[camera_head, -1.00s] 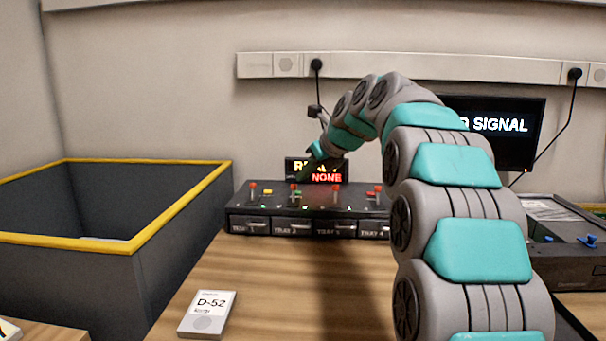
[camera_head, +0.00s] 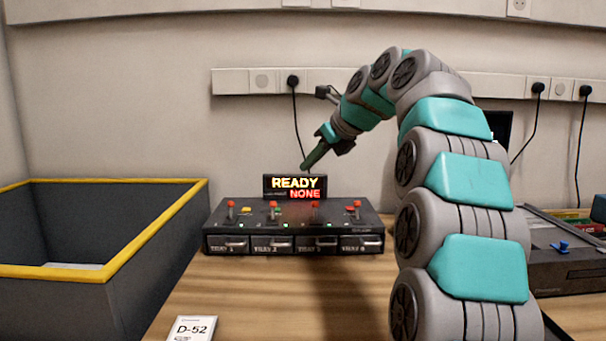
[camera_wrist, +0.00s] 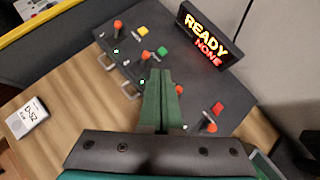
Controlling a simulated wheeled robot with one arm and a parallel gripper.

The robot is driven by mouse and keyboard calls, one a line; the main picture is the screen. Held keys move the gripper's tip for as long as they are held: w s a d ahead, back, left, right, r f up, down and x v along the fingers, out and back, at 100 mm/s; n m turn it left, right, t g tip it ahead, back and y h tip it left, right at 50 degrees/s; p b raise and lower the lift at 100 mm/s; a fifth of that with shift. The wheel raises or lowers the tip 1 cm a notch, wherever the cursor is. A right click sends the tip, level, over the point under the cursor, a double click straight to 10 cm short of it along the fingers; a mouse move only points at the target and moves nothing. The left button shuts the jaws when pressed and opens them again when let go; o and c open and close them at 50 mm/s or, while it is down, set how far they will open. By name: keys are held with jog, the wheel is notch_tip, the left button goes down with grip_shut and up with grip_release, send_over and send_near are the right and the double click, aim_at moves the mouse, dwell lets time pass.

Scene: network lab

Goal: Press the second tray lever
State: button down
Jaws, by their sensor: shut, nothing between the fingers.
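The tray unit (camera_head: 290,241) is a dark box on the table with a row of labelled drawers and red-knobbed levers on top. The second tray lever (camera_head: 272,207) is second from the left; its red knob also shows in the wrist view (camera_wrist: 143,58), just beyond and left of the fingertips. My gripper (camera_head: 307,167) is shut and empty, pointing down and left above the unit, its tips near the top edge of the display in the head view. In the wrist view its green fingers (camera_wrist: 158,72) are together. I see no contact with the lever.
The display (camera_head: 295,187) behind the levers reads READY and NONE. A dark bin with a yellow rim (camera_head: 110,270) stands left. A card marked D-52 (camera_head: 192,328) lies on the table in front. Another dark device (camera_head: 565,265) is at right. The tabletop before the unit is mostly clear.

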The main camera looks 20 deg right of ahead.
jog(key=shift+s+d+r, duration=0.15)
jog(key=shift+d+r, duration=0.2)
jog(key=shift+r, duration=0.25)
jog(key=shift+s+d+r, duration=0.15)
jog(key=shift+d+r, duration=0.15)
jog(key=shift+r, duration=0.3)
